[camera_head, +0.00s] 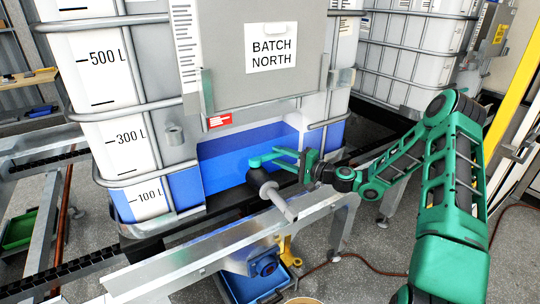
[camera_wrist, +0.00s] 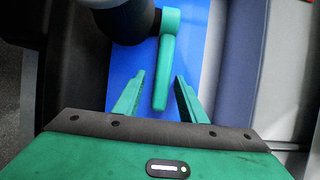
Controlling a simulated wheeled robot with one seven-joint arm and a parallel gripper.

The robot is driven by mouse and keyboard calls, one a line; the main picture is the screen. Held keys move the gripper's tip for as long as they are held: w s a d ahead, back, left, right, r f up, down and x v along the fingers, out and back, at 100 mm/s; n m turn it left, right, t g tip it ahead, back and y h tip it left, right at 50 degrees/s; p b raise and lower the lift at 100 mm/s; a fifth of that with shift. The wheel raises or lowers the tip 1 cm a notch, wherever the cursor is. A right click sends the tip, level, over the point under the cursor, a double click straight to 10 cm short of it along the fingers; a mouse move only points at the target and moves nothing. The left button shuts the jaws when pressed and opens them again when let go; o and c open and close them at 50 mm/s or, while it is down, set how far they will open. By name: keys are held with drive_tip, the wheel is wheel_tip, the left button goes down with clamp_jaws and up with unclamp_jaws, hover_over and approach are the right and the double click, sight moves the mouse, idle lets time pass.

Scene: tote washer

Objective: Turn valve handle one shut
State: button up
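The green valve handle (camera_head: 256,160) sits on top of a dark valve body (camera_head: 258,180) at the front of the tote marked BATCH NORTH. A grey outlet pipe (camera_head: 280,205) points out from the valve toward the lower right. In the wrist view the handle (camera_wrist: 163,65) is a green lever running from its round hub down between my fingers. My gripper (camera_head: 285,155) reaches in from the right at the handle. In the wrist view my gripper (camera_wrist: 159,85) is open, with a finger on each side of the lever and blue showing in the gaps.
The tote's cage bars (camera_head: 140,108) and a grey panel (camera_head: 262,55) stand behind and above the valve. A metal rail (camera_head: 215,250) runs below it. A blue bin (camera_head: 250,286) sits on the floor beneath. A second white tote (camera_head: 408,55) stands behind at right.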

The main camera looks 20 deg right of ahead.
drive_tip(key=shift+v, duration=2.35)
